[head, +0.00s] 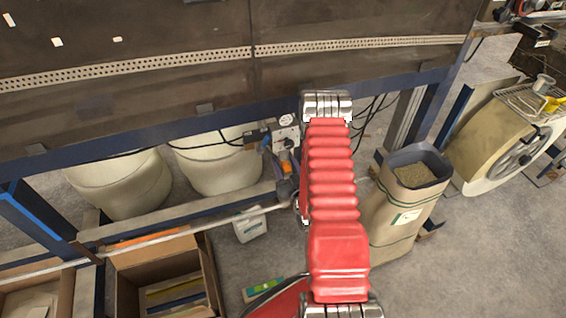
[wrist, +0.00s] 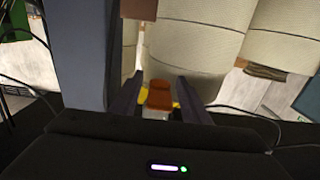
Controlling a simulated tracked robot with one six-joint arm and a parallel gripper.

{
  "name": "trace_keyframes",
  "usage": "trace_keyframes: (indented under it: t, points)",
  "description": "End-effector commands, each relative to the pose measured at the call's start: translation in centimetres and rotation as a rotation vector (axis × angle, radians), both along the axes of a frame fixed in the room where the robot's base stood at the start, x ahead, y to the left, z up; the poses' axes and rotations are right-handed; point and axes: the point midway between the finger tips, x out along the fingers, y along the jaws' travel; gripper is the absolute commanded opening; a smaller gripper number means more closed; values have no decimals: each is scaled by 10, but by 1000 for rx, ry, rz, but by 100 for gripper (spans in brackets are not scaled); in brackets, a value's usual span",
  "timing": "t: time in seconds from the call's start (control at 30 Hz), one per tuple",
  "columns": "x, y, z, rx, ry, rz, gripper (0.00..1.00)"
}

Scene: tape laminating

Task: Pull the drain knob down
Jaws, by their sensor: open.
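An orange knob (wrist: 159,97), likely the drain knob, is in the middle of the wrist view, with a bit of yellow behind it. My gripper (wrist: 157,92) is open, with one dark finger on each side of the knob. I cannot tell whether either finger touches it. In the head view an orange piece (head: 287,162) shows beside my red arm, under the blue frame beam. My arm hides much of the area around it in that view.
Large cream drums (head: 210,165) stand behind the frame. A paper sack (head: 405,205) of granules stands right of my arm, and a cardboard box (head: 165,275) is at lower left. A white jug (head: 250,225) and black cables are close by.

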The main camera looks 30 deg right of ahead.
Motion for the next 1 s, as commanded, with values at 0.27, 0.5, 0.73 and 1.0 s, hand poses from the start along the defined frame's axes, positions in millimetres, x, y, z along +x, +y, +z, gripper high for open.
trace_keyframes:
  t: [0.27,0.5,0.73,1.0]
  points:
    - [0,0,0,0,0,0,26]
    - [0,0,0,0,0,0,9]
    - [0,0,0,0,0,1,0]
    - [-1,1,-2,1,1,1,0]
